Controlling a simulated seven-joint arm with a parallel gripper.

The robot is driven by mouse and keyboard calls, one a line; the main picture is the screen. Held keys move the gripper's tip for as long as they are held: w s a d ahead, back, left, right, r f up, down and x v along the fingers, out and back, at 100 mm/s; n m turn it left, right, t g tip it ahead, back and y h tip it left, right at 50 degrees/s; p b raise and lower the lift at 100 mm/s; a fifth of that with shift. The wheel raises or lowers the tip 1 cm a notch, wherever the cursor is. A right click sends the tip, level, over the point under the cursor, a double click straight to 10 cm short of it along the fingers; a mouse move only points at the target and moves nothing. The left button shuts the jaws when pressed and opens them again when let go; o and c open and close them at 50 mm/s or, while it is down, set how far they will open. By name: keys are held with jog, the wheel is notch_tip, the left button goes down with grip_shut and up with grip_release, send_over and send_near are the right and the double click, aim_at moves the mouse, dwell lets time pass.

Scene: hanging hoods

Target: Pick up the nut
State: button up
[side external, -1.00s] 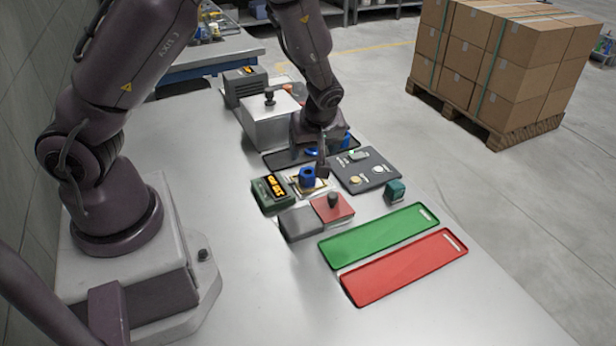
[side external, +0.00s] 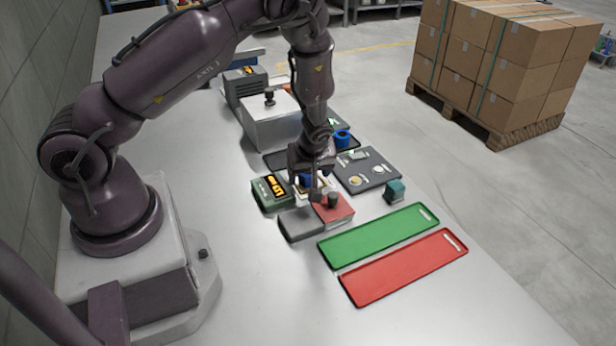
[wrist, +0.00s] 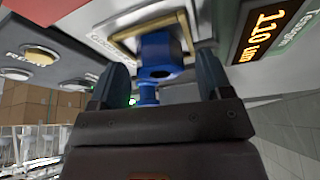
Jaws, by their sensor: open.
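A blue part with a round hole, which looks like the nut (wrist: 160,52), sits at a gold-framed pad (wrist: 122,42) in the wrist view. In the side view it is mostly hidden behind my gripper, with only a bit of blue (side external: 305,180) showing. My gripper (side external: 316,194) is over the pad, with its fingers down. In the wrist view the fingers of my gripper (wrist: 162,80) are apart, one on each side of the blue part. I cannot tell whether they touch it. Another blue ring (side external: 342,138) is at the dark tray behind my gripper.
A green box with a lit display (side external: 270,192) stands just left of the pad. A grey block (side external: 300,224) and a red block with a knob (side external: 334,208) are in front. A dark panel (side external: 380,180) with discs lies right. Green (side external: 380,236) and red (side external: 405,268) trays are empty.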

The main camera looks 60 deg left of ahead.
jog(key=c, duration=1.2)
jog(key=shift+r, duration=0.15)
